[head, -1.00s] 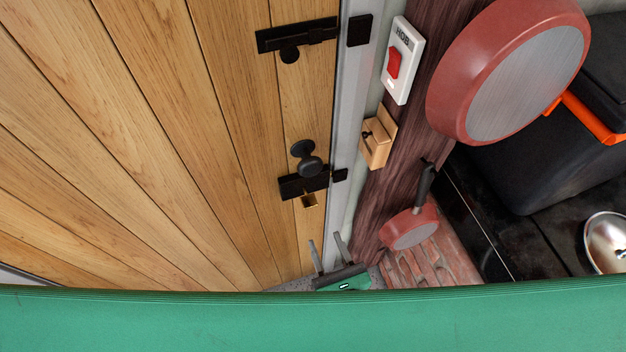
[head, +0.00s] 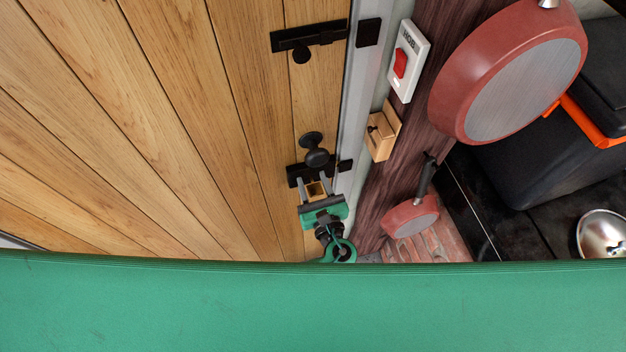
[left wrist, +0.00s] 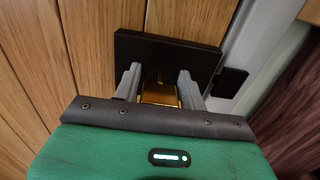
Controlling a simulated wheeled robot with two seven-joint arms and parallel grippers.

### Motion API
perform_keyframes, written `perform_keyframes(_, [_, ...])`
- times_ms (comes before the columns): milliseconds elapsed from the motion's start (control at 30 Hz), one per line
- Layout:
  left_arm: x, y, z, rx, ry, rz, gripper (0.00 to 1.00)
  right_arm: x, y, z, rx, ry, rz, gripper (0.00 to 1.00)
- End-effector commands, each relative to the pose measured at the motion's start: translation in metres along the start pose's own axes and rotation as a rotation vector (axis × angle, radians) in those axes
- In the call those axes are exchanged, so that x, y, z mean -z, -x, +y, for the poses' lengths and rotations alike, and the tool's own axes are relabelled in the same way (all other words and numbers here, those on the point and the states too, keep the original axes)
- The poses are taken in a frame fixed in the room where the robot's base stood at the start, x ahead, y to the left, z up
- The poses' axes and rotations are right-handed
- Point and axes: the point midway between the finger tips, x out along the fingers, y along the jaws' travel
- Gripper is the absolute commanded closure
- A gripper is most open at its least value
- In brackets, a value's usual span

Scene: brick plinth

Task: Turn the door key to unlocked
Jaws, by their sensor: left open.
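A brass door key (head: 316,189) sticks out below the black lock (head: 343,166) on the wooden door (head: 150,130). In the left wrist view the brass key (left wrist: 159,93) shows in front of the dark lock plate (left wrist: 165,52). My left gripper (head: 316,187) is open, with one finger on each side of the key. In the left wrist view its fingertips (left wrist: 157,75) reach the lock plate's lower part; I cannot tell whether they touch the key. The key's far end is hidden. My right gripper is not in view.
A round black knob (head: 315,150) sits just above the key. A black bolt (head: 308,36) is higher on the door. Right of the frame are a red switch (head: 400,63), a wooden block (head: 381,135) and hanging red pans (head: 410,217).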

Motion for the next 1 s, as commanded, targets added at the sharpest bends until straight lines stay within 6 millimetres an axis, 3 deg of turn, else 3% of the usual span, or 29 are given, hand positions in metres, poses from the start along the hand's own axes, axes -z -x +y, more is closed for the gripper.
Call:
perform_keyframes(200, [0.001,0.000,0.000,0.000,0.000,0.000,0.58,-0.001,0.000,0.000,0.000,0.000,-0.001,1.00])
perform_keyframes(367, [0.000,0.000,0.000,0.000,0.000,0.000,0.90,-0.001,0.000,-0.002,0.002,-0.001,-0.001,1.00])
perform_keyframes(733, [0.002,0.000,0.000,0.000,0.050,0.000,0.90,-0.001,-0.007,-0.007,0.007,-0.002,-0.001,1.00])
perform_keyframes(1000, [0.004,0.000,0.001,-0.001,0.227,0.000,0.90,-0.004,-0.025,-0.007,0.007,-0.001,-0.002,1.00])
